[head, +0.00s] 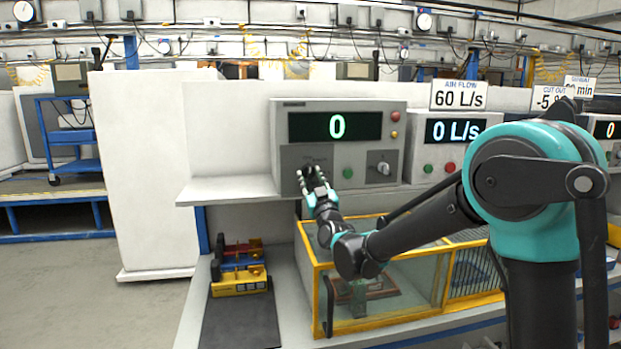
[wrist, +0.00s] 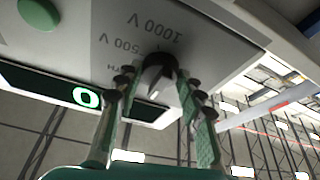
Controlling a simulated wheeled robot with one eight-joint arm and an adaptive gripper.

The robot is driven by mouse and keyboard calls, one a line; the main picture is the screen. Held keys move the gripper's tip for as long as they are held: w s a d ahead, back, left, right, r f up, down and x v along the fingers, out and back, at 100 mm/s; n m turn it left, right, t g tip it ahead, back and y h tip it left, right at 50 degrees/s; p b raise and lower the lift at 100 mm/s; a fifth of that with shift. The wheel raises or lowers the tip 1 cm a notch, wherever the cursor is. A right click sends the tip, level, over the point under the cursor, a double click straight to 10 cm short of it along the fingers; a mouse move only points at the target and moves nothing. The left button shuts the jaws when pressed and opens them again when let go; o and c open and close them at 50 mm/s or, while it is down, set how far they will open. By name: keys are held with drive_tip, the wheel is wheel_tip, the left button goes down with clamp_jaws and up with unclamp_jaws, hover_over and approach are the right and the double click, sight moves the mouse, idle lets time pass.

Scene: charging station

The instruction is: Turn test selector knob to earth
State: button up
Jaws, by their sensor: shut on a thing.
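The tester (head: 392,120) is a grey box on a shelf with a black display reading 0. Its dark selector knob (wrist: 160,68) shows in the wrist view between my fingers, on a grey panel printed with 1000 V and 500 V. That view is tilted and upside down. A pale mark on the knob points toward the bottom of the picture. An earth label cannot be made out. My gripper (wrist: 157,82) is closed around the knob. In the head view my gripper (head: 312,178) is against the panel's lower left and hides this knob.
A green button (head: 347,173) and a second, silver knob (head: 383,168) are to the right on the panel. A yellow-framed clear enclosure (head: 430,275) stands below my arm. An air flow unit (head: 460,140) stands at the right.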

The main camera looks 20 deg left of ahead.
drive_tip(key=m+t+h, duration=0.1)
drive_tip(key=m, duration=0.2)
drive_tip(key=m+h, duration=0.2)
drive_tip(key=m, duration=0.2)
drive_tip(key=shift+s+a+t, duration=0.15)
drive_tip(key=shift+a+t, duration=0.05)
drive_tip(key=shift+t, duration=0.2)
drive_tip(key=m+h, duration=0.1)
drive_tip(key=m, duration=0.2)
drive_tip(key=m+h, duration=0.2)
drive_tip(key=m, duration=0.1)
drive_tip(key=shift+m+t+h, duration=0.3)
drive_tip(key=shift+m, duration=0.3)
drive_tip(key=o, duration=1.2)
drive_tip(key=shift+c, duration=0.2)
drive_tip(key=shift+s, duration=0.15)
drive_tip(key=v, duration=1.1)
drive_tip(key=shift+s, duration=0.35)
drive_tip(key=shift+f, duration=0.1)
